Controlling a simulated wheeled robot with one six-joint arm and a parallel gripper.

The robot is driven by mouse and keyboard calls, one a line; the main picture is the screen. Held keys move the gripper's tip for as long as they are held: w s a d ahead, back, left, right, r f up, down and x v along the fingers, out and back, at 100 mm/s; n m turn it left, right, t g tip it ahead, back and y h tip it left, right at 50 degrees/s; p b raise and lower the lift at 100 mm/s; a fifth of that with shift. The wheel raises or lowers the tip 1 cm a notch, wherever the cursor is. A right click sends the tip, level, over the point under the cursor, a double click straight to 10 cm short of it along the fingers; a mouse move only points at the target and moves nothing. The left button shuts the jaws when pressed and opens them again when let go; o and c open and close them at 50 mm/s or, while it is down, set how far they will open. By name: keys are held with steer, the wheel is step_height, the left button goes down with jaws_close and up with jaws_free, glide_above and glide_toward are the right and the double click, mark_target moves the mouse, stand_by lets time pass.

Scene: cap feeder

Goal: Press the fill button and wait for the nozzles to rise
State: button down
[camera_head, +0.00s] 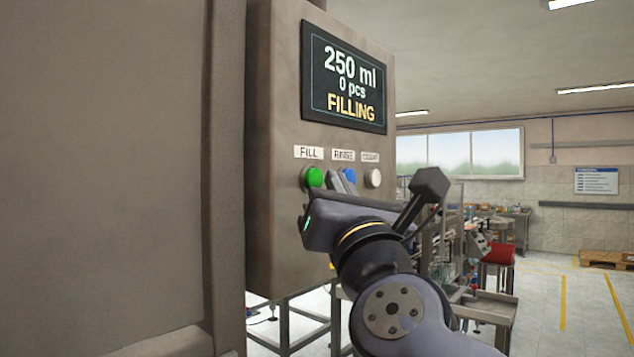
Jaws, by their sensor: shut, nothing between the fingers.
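The control box carries a dark screen (344,77) that reads "250 ml, 0 pcs, FILLING". Below it, the green button (313,177) sits under the label FILL (309,152). A blue button (349,175) sits under RINSE and a white button (373,177) under the third label. My gripper (337,182) is shut and empty, its fingers pointing up in front of the panel between the green and blue buttons. It overlaps a little of the blue button. I cannot tell whether the fingertips touch the panel. No nozzles are in view.
A large grey-brown panel (105,180) fills the left side close by. Behind my arm are metal frames and machinery, with a red-topped stool (498,254). The floor at right is open, with yellow lines (562,300) and a wooden pallet (606,258) by the wall.

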steer(key=s+d, duration=0.1)
steer(key=d, duration=0.1)
steer(key=s+d+b, duration=0.1)
steer(key=s+d, duration=0.1)
stand_by(0.5)
stand_by(0.5)
steer(key=shift+w+a+r+p, duration=0.2)
steer(key=shift+w+a+p, duration=0.3)
steer(key=shift+p, duration=0.6)
steer(key=shift+s+d+f+b, duration=0.2)
steer(key=shift+s+d+b, duration=1.55)
steer(key=shift+d+b, duration=0.3)
steer(key=shift+w+a, duration=0.1)
steer(key=shift+a, duration=0.05)
